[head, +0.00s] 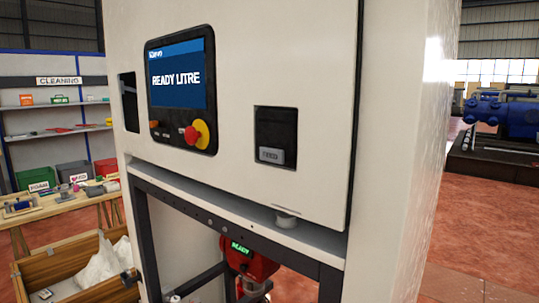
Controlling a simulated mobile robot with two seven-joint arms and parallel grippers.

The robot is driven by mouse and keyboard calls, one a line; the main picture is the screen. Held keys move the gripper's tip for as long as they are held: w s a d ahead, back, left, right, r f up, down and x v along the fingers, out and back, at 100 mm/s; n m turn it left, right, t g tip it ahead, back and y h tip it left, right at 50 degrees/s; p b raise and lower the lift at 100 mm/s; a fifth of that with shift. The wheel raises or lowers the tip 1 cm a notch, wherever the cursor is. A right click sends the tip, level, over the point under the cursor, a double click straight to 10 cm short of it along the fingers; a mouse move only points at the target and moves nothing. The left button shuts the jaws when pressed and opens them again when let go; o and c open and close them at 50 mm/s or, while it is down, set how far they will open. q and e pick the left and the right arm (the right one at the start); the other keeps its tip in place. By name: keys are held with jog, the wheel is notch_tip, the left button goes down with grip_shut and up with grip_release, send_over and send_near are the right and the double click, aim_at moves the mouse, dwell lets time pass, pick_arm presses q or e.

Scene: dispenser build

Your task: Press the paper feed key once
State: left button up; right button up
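The dispenser (235,40) is a tall white cabinet in the middle of the head view. A grey key (271,155), whose small label seems to read FEED, sits low inside a dark square recess (275,122) on its front. Nothing covers the key. To its left is a black panel with a blue screen (180,75) reading READY LITRE. A red and yellow knob (197,134) and small buttons (160,130) sit under the screen. Neither of my grippers is in the view.
Below the cabinet, a red device (247,262) with a green READY display stands within a dark frame (185,220). A wooden crate with white sacks (98,268), a table and cleaning shelves are at left. Blue machinery (510,115) stands far right. Red floor (480,220) is open at right.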

pick_arm(q)
grip_shut()
dwell(1.4)
